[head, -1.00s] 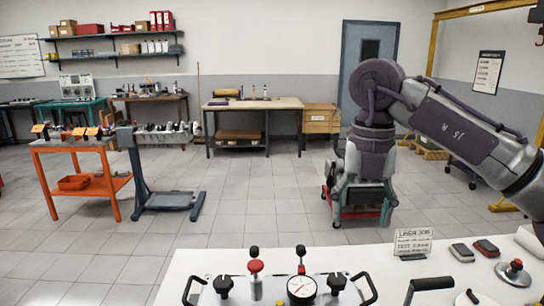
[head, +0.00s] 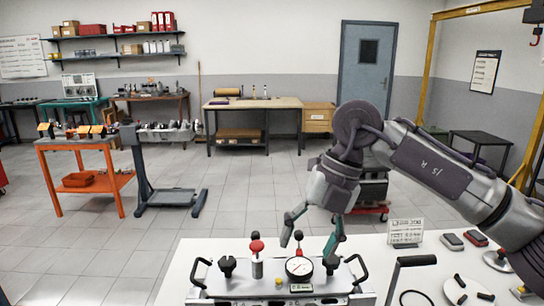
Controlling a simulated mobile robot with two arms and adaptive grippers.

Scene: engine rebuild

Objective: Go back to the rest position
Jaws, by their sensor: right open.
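My right arm reaches in from the right side of the head view. My right gripper (head: 308,246) points downward with its two fingers spread apart and nothing between them. It is above or just behind a metal fixture plate (head: 235,291) on the white bench. The fixture carries a dial gauge (head: 299,268), a red-topped knob (head: 257,247), black knobs and two black side handles. I cannot tell whether a fingertip touches the fixture. My left gripper is not in view.
An orange cart (head: 85,143) and a grey engine stand (head: 170,199) are at the left. The middle floor is open.

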